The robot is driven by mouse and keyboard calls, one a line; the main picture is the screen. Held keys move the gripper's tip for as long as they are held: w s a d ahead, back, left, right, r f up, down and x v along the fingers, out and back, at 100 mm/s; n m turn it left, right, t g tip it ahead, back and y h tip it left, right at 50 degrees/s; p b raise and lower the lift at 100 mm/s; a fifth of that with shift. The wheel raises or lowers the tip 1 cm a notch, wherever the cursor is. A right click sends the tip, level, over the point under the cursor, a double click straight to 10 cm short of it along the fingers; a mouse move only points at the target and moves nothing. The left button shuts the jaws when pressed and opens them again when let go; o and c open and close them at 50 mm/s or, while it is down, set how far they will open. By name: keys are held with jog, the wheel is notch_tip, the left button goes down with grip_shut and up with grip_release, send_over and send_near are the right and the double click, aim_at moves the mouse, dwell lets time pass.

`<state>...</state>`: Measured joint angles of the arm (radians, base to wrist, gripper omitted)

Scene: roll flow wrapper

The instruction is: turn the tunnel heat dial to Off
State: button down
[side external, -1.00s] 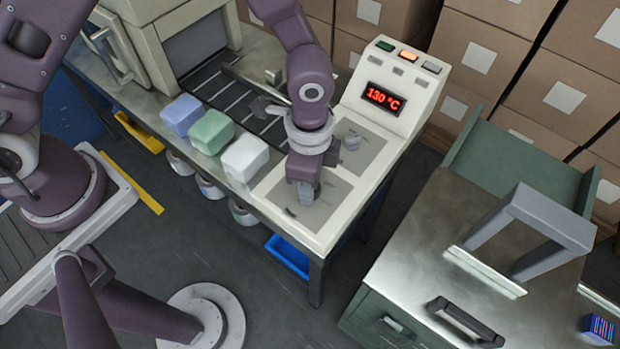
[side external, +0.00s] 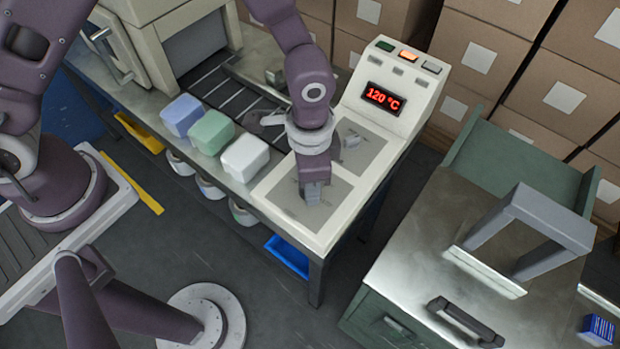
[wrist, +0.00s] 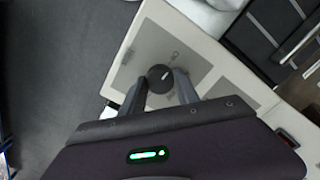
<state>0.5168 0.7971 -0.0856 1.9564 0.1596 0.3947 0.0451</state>
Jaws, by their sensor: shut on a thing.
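The dial (wrist: 160,74), dark and round with a pale pointer line, is between my gripper's fingers in the wrist view. Its pointer aims to the upper right. My gripper (side external: 311,194) is shut on it, pointing down at the near grey plate (side external: 287,207) of the cream control panel; the gripper also shows in the wrist view (wrist: 161,87). In the side view the dial is hidden by the fingers. The red display (side external: 382,97) reads 120 °C. The markings around the dial are too small to read.
White (side external: 246,157), green (side external: 212,132) and blue (side external: 181,116) blocks stand left of my gripper. The dark conveyor (side external: 232,96) lies behind them. A steel-topped cabinet (side external: 415,240) is at right.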

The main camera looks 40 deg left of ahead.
jog(key=c, duration=0.9)
grip_release()
notch_tip(320, 180, up, 7)
jog(key=shift+r, duration=0.1)
jog(key=s+a+r+n+t, duration=0.2)
jog(key=a+r+n+t, duration=0.15)
jog(key=a+r, duration=0.95)
jog(key=s+a+r+n+t, duration=0.2)
jog(key=s+a+r+n, duration=0.3)
jog(key=s, duration=0.7)
notch_tip(320, 180, up, 2)
jog(key=shift+a+r, duration=0.1)
jog(key=shift+a, duration=0.6)
